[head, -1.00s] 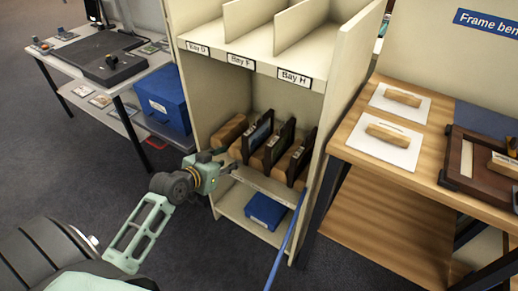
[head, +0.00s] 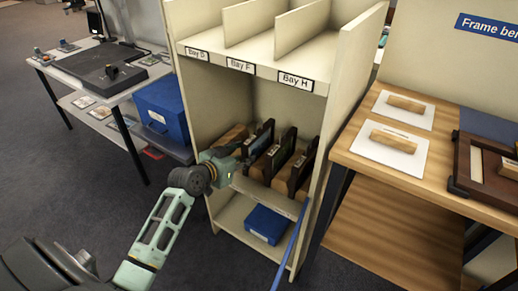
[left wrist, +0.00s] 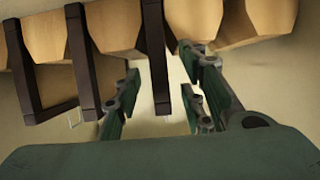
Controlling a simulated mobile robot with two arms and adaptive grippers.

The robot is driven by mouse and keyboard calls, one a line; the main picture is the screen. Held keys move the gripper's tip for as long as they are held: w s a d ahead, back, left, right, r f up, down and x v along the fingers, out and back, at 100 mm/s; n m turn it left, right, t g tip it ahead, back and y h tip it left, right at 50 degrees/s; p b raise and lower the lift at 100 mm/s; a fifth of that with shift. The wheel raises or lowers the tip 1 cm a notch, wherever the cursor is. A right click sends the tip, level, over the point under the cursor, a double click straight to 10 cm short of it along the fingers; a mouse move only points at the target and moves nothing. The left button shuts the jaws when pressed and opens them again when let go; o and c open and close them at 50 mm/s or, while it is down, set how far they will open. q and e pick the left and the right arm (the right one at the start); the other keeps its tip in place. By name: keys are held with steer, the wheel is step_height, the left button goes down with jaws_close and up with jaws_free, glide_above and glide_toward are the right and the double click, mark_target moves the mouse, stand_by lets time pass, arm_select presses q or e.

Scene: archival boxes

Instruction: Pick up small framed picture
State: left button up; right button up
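Three dark-framed pictures stand on edge in slots between wooden blocks on the shelf unit's middle shelf: a left one (head: 262,137), a middle one (head: 283,152) and a right one (head: 302,169). I cannot tell which is the small one. My left gripper (head: 241,160) is at the shelf front by the left picture. In the left wrist view its fingers (left wrist: 163,98) are open, with the lower end of one dark frame (left wrist: 156,60) in the gap between them. Two more dark frames (left wrist: 80,60) stand to the left there. My right gripper is not in view.
The shelf unit (head: 336,110) has side walls close around the pictures. A blue box (head: 266,223) sits on its bottom shelf. A wooden bench (head: 380,170) with white boards stands at right. A table (head: 60,75) and a larger blue box (head: 163,108) stand at left.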

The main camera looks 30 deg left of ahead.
arm_select(q)
steer(key=shift+c, duration=0.7)
jaws_close()
steer(key=shift+r, duration=0.25)
